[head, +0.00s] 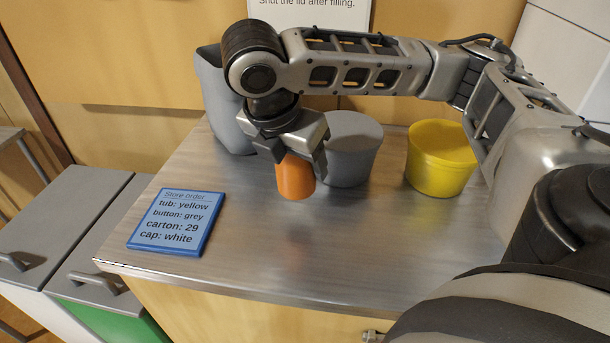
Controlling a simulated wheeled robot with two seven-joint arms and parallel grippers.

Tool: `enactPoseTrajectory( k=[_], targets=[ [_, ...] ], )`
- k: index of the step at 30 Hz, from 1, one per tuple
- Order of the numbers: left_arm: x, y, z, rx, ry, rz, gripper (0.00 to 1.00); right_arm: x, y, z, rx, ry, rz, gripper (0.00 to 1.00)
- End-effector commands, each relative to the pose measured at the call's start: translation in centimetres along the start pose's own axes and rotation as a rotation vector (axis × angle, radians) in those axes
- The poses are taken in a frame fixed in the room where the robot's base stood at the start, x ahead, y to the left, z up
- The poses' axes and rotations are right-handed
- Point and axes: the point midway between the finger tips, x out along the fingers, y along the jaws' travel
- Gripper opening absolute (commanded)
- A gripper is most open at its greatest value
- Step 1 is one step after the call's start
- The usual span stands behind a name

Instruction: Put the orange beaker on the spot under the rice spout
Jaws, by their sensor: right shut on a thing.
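The orange beaker (296,181) is upright near the middle of the counter, between the fingers of my right gripper (296,155). The gripper comes down from above and is shut on the beaker, covering its upper part. I cannot tell whether the beaker's base touches the counter. The rice spout and the spot under it cannot be made out. My left gripper is not in view.
A grey lidded tub (353,150) stands right behind the beaker. A tall grey container (222,105) is at the back left, and a yellow tub (440,160) at the right. A blue order card (176,222) lies front left. The counter's front middle (300,245) is clear.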

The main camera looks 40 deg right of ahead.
Motion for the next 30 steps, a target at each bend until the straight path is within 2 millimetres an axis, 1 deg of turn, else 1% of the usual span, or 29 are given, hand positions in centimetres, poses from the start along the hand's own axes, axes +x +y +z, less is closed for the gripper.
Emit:
enactPoseTrajectory(
  k=[1, 6, 8, 11, 16, 27, 28, 29, 30],
  targets=[
    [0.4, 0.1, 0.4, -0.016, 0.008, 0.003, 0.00, 1.3, -0.1, 0.1, 0.002, 0.000, -0.002, 0.39],
    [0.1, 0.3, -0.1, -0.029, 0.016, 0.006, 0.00, 2.1, 0.0, 0.6, 0.001, -0.001, 0.000, 0.39],
    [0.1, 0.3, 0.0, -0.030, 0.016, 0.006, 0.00, 2.5, 0.0, 0.7, 0.002, -0.001, 0.000, 0.39],
    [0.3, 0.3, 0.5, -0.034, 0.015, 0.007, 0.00, 3.7, -0.1, 1.0, 0.002, 0.000, -0.002, 0.39],
    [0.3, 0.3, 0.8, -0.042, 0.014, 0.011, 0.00, 5.8, 0.0, -0.1, -0.001, 0.000, -0.001, 0.39],
    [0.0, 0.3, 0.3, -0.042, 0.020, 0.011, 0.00, 6.2, 0.0, -0.3, 0.000, 0.000, 0.000, 0.39],
    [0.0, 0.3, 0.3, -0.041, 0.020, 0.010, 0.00, 6.2, 0.0, -0.3, 0.000, 0.000, 0.000, 0.64],
    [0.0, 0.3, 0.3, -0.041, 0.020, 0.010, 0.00, 6.2, 0.0, -0.3, 0.000, 0.000, 0.001, 0.73],
    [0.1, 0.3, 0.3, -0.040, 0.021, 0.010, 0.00, 6.2, 0.0, -0.3, 0.000, 0.000, 0.001, 0.83]
  ],
)
